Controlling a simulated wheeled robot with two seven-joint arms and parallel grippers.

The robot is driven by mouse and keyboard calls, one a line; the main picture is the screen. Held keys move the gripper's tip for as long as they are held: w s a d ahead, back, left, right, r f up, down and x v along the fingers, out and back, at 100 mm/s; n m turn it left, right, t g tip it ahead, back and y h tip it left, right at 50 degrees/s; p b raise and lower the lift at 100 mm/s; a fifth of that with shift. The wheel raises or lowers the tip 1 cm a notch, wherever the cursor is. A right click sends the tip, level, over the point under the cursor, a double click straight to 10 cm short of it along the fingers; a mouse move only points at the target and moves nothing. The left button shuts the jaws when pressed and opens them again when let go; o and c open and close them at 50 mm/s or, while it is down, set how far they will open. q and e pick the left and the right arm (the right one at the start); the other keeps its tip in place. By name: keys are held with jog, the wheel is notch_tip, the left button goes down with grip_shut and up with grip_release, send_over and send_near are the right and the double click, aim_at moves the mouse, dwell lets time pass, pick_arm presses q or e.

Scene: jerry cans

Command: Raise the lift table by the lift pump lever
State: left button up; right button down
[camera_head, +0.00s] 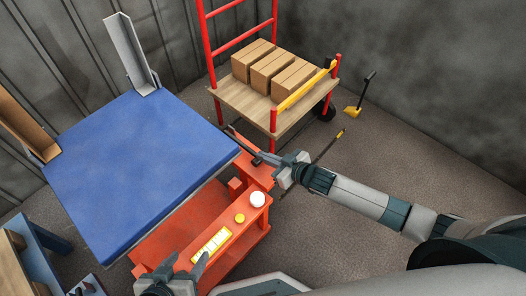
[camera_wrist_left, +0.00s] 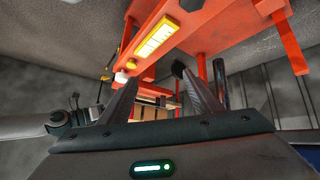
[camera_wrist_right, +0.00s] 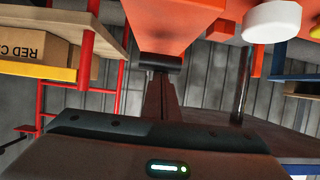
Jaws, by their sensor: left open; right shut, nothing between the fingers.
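The lift table has a blue top (camera_head: 140,165) over an orange-red base (camera_head: 185,228), with a gap between them. My right gripper (camera_head: 259,158) is shut and empty at the base's far right corner. In the right wrist view its fingertips (camera_wrist_right: 160,72) are close to a dark cylinder (camera_wrist_right: 160,61) under the orange part; contact is unclear. My left gripper (camera_head: 184,260) is open beside the base's front.
A red-framed cart (camera_head: 222,97) with cardboard boxes (camera_head: 272,68) stands at the back. A white knob (camera_head: 257,199) and a yellow button (camera_head: 239,218) sit on the base.

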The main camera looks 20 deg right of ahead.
pick_arm(q)
jog(key=shift+f, duration=0.1)
pick_arm(e)
jog(key=shift+s+d+f, duration=0.1)
jog(key=shift+s+f, duration=0.1)
jog(key=shift+f, duration=0.25)
jog(key=shift+s+d+f, duration=0.1)
jog(key=shift+s+f, duration=0.05)
jog(key=shift+f, duration=0.25)
jog(key=shift+s, duration=0.1)
notch_tip(320, 180, up, 6)
jog(key=p, duration=0.5)
pick_arm(q)
jog(key=s+a+f+g+y, duration=0.1)
jog(key=s+a+g+y, duration=0.1)
jog(key=s+a+g, duration=0.2)
jog(key=a, duration=0.2)
jog(key=shift+s+a+y, duration=0.3)
jog(key=shift+s+a, duration=0.1)
pick_arm(e)
jog(key=f+v, duration=0.1)
jog(key=v, duration=0.7)
jog(key=shift+s+d, duration=0.5)
jog(key=shift+f, duration=0.1)
pick_arm(q)
jog(key=shift+f, duration=0.1)
